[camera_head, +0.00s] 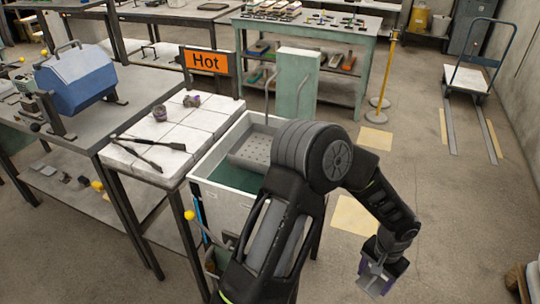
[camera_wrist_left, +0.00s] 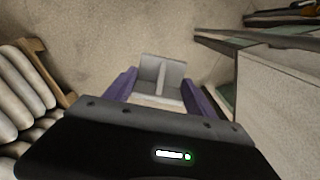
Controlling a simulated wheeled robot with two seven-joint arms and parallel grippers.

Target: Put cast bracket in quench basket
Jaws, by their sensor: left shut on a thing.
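My left gripper (camera_head: 376,276) hangs low at the right of the tank, over the floor, in the head view. Its purple fingers are shut on a grey angular piece with a raised middle rib, the cast bracket (camera_wrist_left: 160,76), seen between the fingers in the left wrist view. The bracket is hard to make out in the head view. The quench basket (camera_head: 250,150) is a grey perforated basket in the tank of green liquid, left of and behind my left arm, which hides part of it. The gripper is well apart from the basket. My right gripper is not in view.
The tank (camera_head: 217,187) stands beside a brick-topped table (camera_head: 180,133) with tongs (camera_head: 150,143), two small castings (camera_head: 160,112) and an orange Hot sign (camera_head: 206,62). A green post (camera_head: 297,82) stands behind the tank. Pale sacks (camera_wrist_left: 25,95) lie at the left wrist view's left.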

